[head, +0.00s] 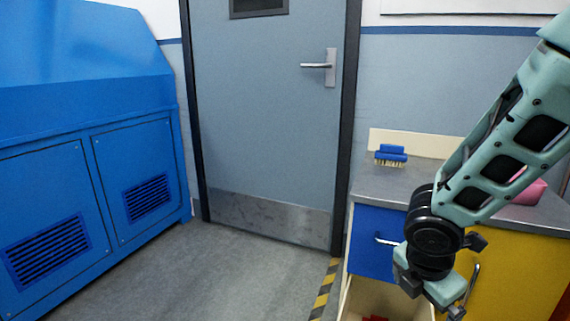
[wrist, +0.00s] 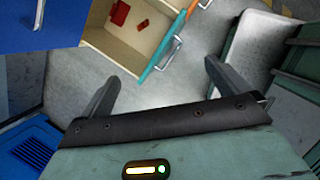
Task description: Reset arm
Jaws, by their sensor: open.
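My teal arm comes in from the right in the head view and hangs over the front of the workbench. My gripper (head: 434,298) points down in front of the cabinet, above an open lower drawer (head: 357,297). In the wrist view my gripper (wrist: 160,82) has its two dark fingers spread wide apart, with nothing between them but grey floor. The open drawer (wrist: 102,38) shows ahead of the fingers in that view, with small red pieces (wrist: 120,12) inside. The fingers look apart from the drawer.
A blue upper drawer (head: 372,229) looks shut, beside a yellow cabinet door (head: 510,270). A blue brush (head: 391,153) and a pink object (head: 527,191) rest on the grey worktop (head: 378,181). A blue machine (head: 85,160) stands left. Floor before the grey door (head: 265,110) is clear.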

